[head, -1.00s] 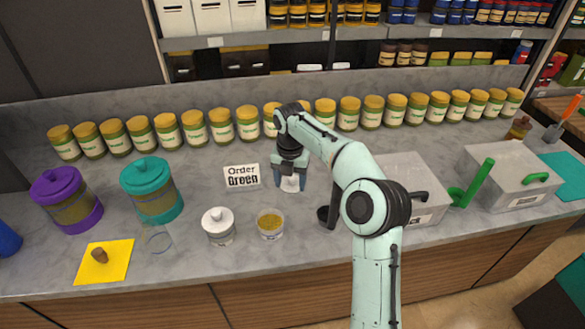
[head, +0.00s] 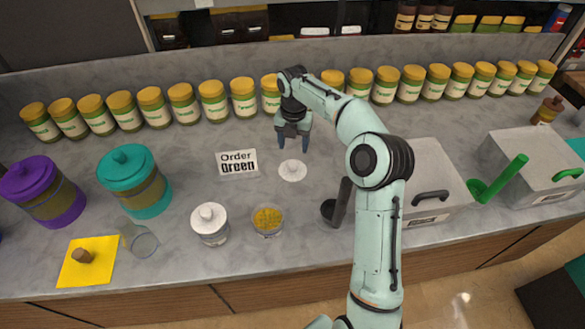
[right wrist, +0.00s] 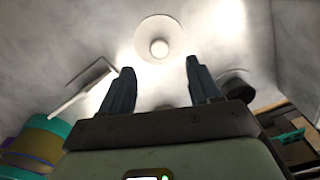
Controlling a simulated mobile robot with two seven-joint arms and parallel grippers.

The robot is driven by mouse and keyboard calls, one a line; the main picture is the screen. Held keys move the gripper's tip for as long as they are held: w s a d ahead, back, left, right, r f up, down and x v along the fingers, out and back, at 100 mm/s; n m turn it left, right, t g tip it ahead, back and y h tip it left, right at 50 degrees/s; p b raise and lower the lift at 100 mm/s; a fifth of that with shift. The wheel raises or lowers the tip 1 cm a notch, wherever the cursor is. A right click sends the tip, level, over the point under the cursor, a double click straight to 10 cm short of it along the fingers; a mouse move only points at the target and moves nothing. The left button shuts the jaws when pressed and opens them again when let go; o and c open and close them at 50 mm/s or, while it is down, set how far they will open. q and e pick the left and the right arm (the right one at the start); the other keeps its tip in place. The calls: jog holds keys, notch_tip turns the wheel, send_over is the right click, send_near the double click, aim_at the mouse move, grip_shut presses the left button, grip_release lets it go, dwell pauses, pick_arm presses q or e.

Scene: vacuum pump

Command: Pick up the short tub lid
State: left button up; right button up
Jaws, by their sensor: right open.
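The short tub lid is a white disc (head: 292,171) with a small knob, lying flat on the grey counter right of the "Order Green" sign. My right gripper (head: 293,143) is open and empty, just behind the lid in the head view and apart from it. In the right wrist view the lid (right wrist: 158,28) shows whole beyond the two spread fingertips of the right gripper (right wrist: 158,68). An open short tub (head: 267,222) with yellow contents stands in front of the lid. My left gripper is not in view.
A white-lidded tub (head: 210,224) stands left of the open tub. The sign (head: 237,163) is close to the lid's left. A black scoop (head: 335,208) and a grey bin (head: 432,178) are to the right. A row of yellow-lidded jars (head: 244,98) lines the back.

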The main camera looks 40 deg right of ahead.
aim_at(293, 163)
notch_tip(293, 163, down, 3)
jog(key=shift+s+f, duration=0.15)
jog(key=shift+f, duration=0.45)
jog(key=f, duration=0.3)
jog(key=f+b, duration=0.1)
jog(key=f, duration=0.1)
jog(key=shift+a, duration=0.25)
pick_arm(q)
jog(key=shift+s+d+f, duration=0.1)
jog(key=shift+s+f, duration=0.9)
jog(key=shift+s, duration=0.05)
pick_arm(e)
jog(key=shift+c, duration=0.3)
jog(key=c, duration=1)
jog(key=shift+c, duration=0.2)
